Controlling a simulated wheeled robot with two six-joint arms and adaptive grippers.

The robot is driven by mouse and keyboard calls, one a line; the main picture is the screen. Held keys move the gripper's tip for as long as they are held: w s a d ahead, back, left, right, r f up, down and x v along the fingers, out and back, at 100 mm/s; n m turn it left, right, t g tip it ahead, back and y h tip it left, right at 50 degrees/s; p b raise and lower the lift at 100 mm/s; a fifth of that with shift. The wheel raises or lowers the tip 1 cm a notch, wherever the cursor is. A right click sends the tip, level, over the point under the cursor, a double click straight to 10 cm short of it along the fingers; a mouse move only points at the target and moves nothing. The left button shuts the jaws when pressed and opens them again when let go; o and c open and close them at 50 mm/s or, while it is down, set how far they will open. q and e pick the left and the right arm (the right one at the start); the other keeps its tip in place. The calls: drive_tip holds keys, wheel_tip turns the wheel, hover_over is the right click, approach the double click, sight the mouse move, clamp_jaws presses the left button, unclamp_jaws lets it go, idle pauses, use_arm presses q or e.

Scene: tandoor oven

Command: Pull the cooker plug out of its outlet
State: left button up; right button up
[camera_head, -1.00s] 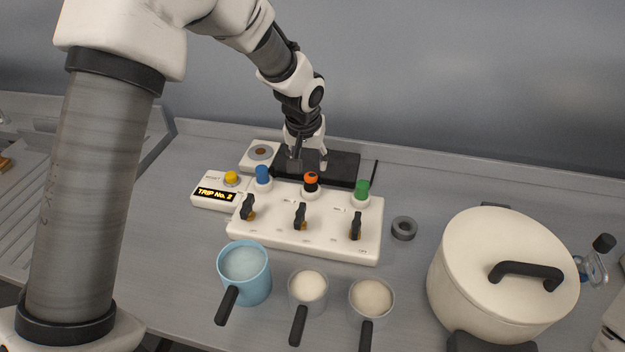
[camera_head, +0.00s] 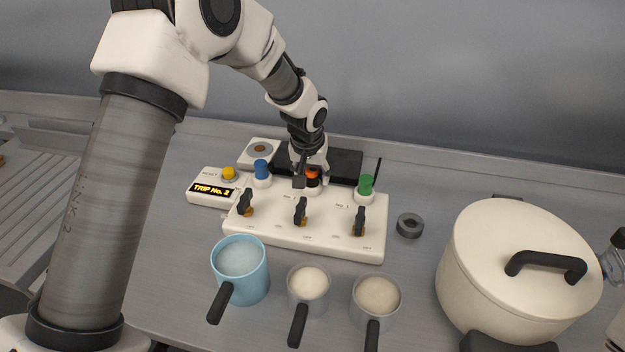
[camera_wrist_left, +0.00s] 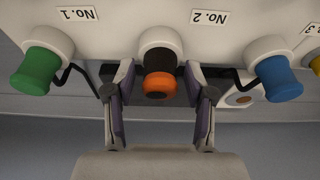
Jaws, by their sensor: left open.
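A white outlet board (camera_head: 275,228) carries three plugs along its far side: a blue plug (camera_head: 261,171), a black plug with an orange top (camera_head: 312,178) and a green plug (camera_head: 365,186). Nothing legible says which is the cooker's. My left gripper (camera_head: 311,184) is at the orange-topped middle plug and partly hides it. In the left wrist view the open fingers stand on both sides of the orange-topped plug (camera_wrist_left: 160,84), with gaps visible. The green plug (camera_wrist_left: 36,72) and blue plug (camera_wrist_left: 275,77) are outside the fingers.
Black switch levers (camera_head: 301,210) stand on the board's near half. A display box (camera_head: 208,189) reads "TRIP No. 2" and has a yellow button. In front are a blue pot (camera_head: 241,268) and two small pans; a large lidded pot (camera_head: 505,270) stands right.

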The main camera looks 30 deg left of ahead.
sight(312, 170)
use_arm(q)
clamp_jaws()
drive_tip(key=shift+r+p, duration=0.9)
drive_tip(key=shift+r, duration=0.1)
drive_tip(key=shift+r, duration=0.1)
drive_tip(key=shift+r+p, duration=2.6)
drive_tip(key=shift+r, duration=0.35)
